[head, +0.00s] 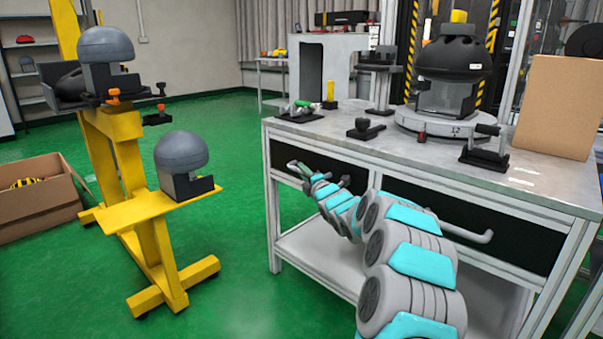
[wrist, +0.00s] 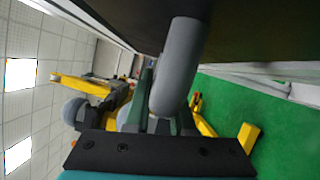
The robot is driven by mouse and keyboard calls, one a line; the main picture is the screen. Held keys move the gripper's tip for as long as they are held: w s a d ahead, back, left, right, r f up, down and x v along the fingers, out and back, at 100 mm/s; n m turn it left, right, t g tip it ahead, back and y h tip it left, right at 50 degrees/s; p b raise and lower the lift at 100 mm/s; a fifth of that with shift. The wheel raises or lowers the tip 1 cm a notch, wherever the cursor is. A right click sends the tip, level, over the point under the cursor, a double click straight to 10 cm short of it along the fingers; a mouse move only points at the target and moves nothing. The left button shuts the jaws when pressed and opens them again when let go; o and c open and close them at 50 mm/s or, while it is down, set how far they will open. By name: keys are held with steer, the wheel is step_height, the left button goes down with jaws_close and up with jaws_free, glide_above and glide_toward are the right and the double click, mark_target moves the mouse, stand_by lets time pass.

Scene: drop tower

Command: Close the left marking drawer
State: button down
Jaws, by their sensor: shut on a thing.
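The left drawer (head: 326,162) is a dark front panel under the grey worktop, at the left end of the table. It looks about level with the table frame, but I cannot tell exactly how far in it is. Its grey bar handle (head: 299,168) sticks out at the front. In the wrist view the handle (wrist: 178,65) is a thick rounded bar close to the camera. My gripper (head: 332,180) is at this handle, and its fingers (wrist: 163,112) are shut on it. My arm hides part of the drawer fronts.
A second dark drawer (head: 465,222) with its own handle (head: 470,234) is to the right. The worktop (head: 365,152) carries a black dome helmet (head: 452,60), clamps and a cardboard box (head: 557,107). A yellow stand (head: 150,210) is at left, with open green floor (head: 235,250) between.

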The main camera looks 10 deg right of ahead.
steer(key=c, duration=0.8)
jaws_free()
steer(key=shift+d, duration=0.2)
steer(key=shift+o, duration=0.2)
steer(key=v, duration=0.7)
steer(key=shift+s, duration=0.35)
